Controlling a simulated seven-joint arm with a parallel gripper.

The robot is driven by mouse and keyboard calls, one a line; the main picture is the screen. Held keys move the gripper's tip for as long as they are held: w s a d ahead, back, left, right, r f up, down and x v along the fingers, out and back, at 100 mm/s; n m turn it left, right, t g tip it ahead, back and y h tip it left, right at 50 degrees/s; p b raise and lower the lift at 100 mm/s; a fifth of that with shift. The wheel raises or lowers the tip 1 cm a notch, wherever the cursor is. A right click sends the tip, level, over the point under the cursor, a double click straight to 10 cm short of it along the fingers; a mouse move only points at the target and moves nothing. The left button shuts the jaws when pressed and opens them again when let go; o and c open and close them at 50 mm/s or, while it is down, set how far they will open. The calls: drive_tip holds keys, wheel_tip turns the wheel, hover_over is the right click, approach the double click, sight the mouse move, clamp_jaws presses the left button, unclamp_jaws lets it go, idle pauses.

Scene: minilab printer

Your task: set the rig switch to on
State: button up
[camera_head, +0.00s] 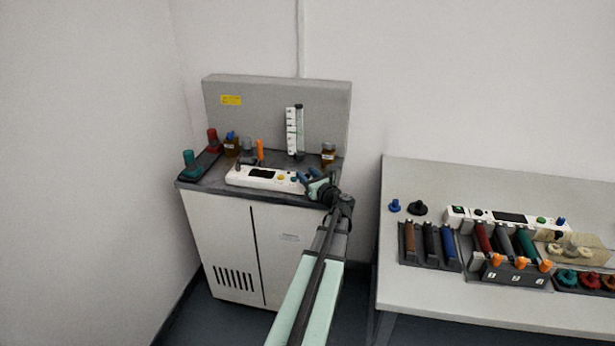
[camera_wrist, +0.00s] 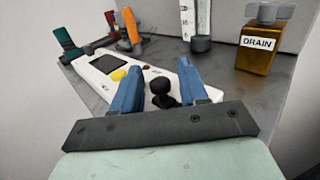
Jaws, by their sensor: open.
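The rig's white control panel (camera_head: 262,178) lies along the front of the cabinet top. It has a dark screen, a yellow button and, at its right end, a black knob-like switch (camera_wrist: 160,91). My gripper (camera_head: 308,176) is open at the panel's right end. In the wrist view its two blue fingers (camera_wrist: 158,80) stand on either side of the black switch, apart from it as far as I can see. The switch's setting cannot be read.
A brown DRAIN bottle (camera_wrist: 265,50) stands right of my fingers. An orange-handled valve (camera_wrist: 131,28) and a white upright gauge strip (camera_head: 291,130) stand behind the panel. A second bench (camera_head: 440,290) with racks and another panel is at the right.

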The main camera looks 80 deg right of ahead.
clamp_jaws()
idle(0.3)
idle(0.3)
